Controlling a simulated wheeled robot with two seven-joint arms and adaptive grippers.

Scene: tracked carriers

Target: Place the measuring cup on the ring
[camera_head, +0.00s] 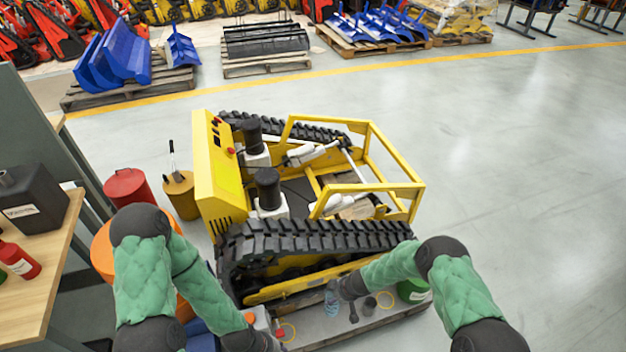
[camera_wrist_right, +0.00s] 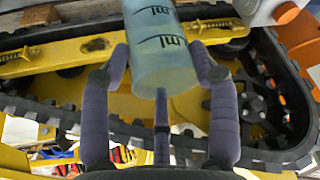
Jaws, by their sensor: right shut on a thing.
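The measuring cup (camera_head: 332,303) is a translucent pale blue cup. In the right wrist view the measuring cup (camera_wrist_right: 162,50) has dark "ml" markings and sits between the two padded fingers. My right gripper (camera_head: 341,289) is shut on it, over the pale board beside the tracked carrier; the right wrist view also shows this gripper (camera_wrist_right: 162,75). A thin yellow ring (camera_head: 385,300) lies on the board to the right of the cup.
The yellow tracked carrier (camera_head: 330,235) stands just behind the board. A dark spoon-like item (camera_head: 353,313) and a small dark round item (camera_head: 370,303) lie between cup and right ring. A green container (camera_head: 413,291) stands at right. A wooden table (camera_head: 45,265) is at left.

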